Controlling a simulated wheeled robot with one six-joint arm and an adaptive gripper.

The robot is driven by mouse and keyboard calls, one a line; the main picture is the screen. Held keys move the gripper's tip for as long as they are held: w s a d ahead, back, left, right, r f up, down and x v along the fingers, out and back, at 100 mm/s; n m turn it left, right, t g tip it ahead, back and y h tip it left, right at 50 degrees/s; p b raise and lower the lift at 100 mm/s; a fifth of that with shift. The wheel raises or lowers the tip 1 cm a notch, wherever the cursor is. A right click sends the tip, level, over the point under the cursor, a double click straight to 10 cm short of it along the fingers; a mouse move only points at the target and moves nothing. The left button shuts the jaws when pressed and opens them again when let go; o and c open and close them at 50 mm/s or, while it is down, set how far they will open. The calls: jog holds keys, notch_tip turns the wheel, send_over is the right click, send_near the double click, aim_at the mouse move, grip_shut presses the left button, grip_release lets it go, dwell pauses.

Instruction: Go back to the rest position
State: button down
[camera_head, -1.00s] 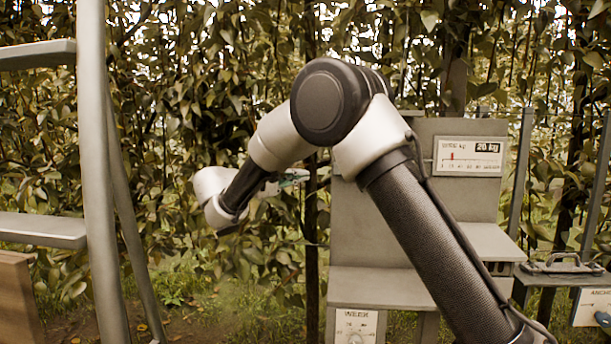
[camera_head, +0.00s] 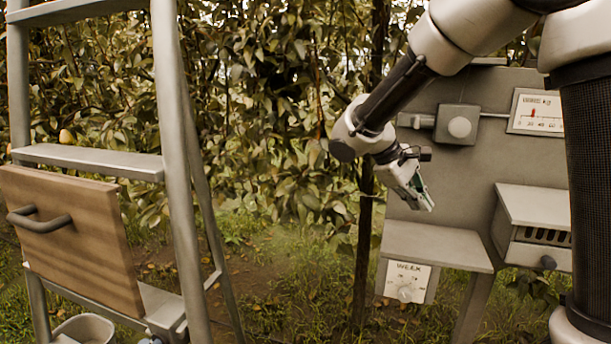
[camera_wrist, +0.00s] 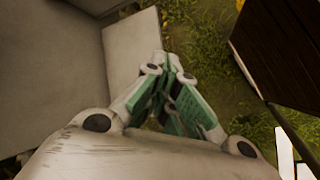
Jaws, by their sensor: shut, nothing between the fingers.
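My gripper (camera_head: 424,201) hangs at the end of my arm in the head view, in front of the grey panel and a little above the lower shelf. It points down and to the right. In the wrist view my gripper (camera_wrist: 178,125) shows its green finger pads close together with nothing between them. I cannot tell from the head view how far it is from the panel.
A grey stand (camera_head: 425,240) with a WEEK dial (camera_head: 405,284) is near my gripper. A gauge (camera_head: 538,112) and a drawer unit (camera_head: 535,225) stand right. A ladder-like frame (camera_head: 172,120) with a wooden board (camera_head: 75,235) stands left. Leafy trees fill the back.

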jog(key=s+d+r+m+t+y, duration=0.2)
jog(key=s+d+m+y, duration=0.1)
jog(key=s, duration=0.8)
jog(key=s+d+r+m+t+y, duration=0.1)
jog(key=s+d+r+m+y, duration=0.1)
jog(key=s+d+m+y, duration=0.2)
jog(key=s+d, duration=0.3)
jog(key=s, duration=0.5)
jog(key=shift+r+m+t, duration=0.35)
jog(key=shift+m+t, duration=0.05)
